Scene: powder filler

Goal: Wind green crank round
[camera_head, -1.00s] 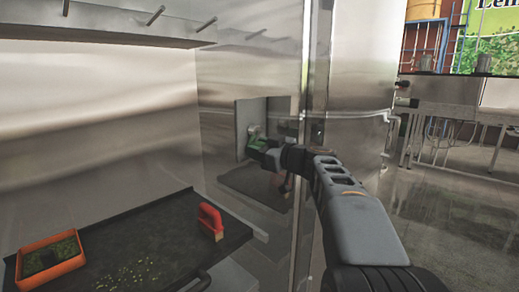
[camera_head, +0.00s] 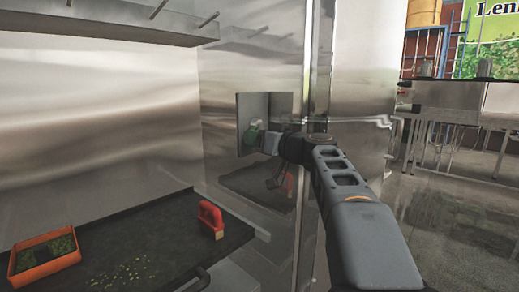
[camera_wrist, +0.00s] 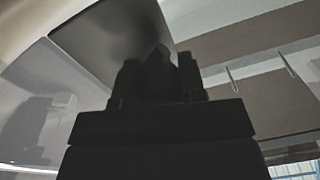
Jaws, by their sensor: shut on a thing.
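My wrist hides part of the crank. In the wrist view my gripper (camera_wrist: 160,85) is a dark silhouette in front of the grey plate (camera_wrist: 115,40). The crank cannot be made out there.
A dark worktop (camera_head: 165,240) lies below left. On it are an orange tray (camera_head: 45,272) with green stuff, a red-handled tool (camera_head: 211,219) and scattered green-yellow crumbs (camera_head: 125,272). A shelf with pegs (camera_head: 110,30) hangs above. A steel corner post (camera_head: 312,200) stands close to my arm.

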